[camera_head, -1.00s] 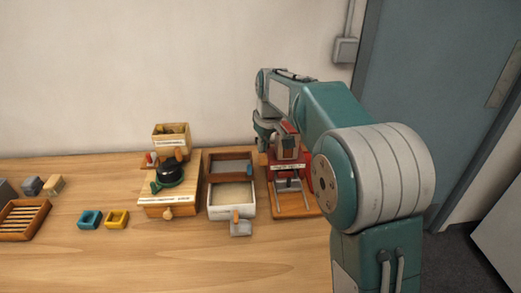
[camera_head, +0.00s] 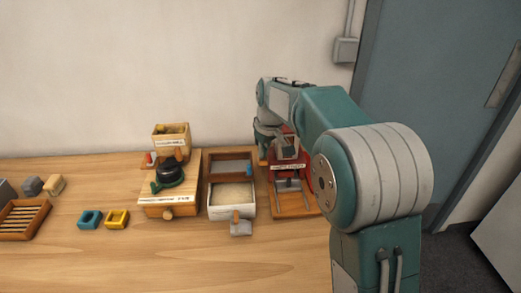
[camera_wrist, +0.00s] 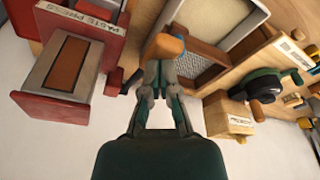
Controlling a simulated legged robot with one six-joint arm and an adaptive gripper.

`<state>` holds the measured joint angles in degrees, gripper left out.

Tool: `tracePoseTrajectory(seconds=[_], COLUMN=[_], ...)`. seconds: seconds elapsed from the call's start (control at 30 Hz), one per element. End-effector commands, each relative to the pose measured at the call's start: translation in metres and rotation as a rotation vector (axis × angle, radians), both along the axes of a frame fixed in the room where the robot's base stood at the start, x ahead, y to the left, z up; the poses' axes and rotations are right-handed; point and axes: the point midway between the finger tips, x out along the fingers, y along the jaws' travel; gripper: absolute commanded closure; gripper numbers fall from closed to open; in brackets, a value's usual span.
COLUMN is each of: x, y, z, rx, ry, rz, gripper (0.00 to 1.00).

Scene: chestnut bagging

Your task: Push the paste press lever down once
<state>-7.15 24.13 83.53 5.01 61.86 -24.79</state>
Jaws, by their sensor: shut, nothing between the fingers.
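The red paste press (camera_head: 283,187) stands on a wooden base at the right of the bench, partly behind my arm. My gripper (camera_wrist: 161,72) is shut and empty, beside the press and close to or against this grip. Contact cannot be told.
A tray with a mesh compartment and a white bin (camera_head: 231,211) stands left of the press, with a scoop (camera_head: 240,228) at its front. Further left is a wooden machine (camera_head: 154,198) with a dark green-black top. The bench front (camera_head: 150,262) is clear. The wall is close behind.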

Motion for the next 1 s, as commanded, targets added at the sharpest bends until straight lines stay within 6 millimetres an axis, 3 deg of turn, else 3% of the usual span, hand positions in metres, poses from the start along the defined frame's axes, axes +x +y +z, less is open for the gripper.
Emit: tracePoseTrajectory(seconds=[0.37, 0.67, 1.0], x=[0.0, -0.001, -0.001], y=[0.0, -0.001, -0.001], z=[-0.004, -0.024, -0.026], rx=[0.0, 0.0, 0.0], ry=[0.0, 0.002, 0.001], rz=[0.0, 0.0, 0.0], gripper=[1.0, 1.0, 1.0])
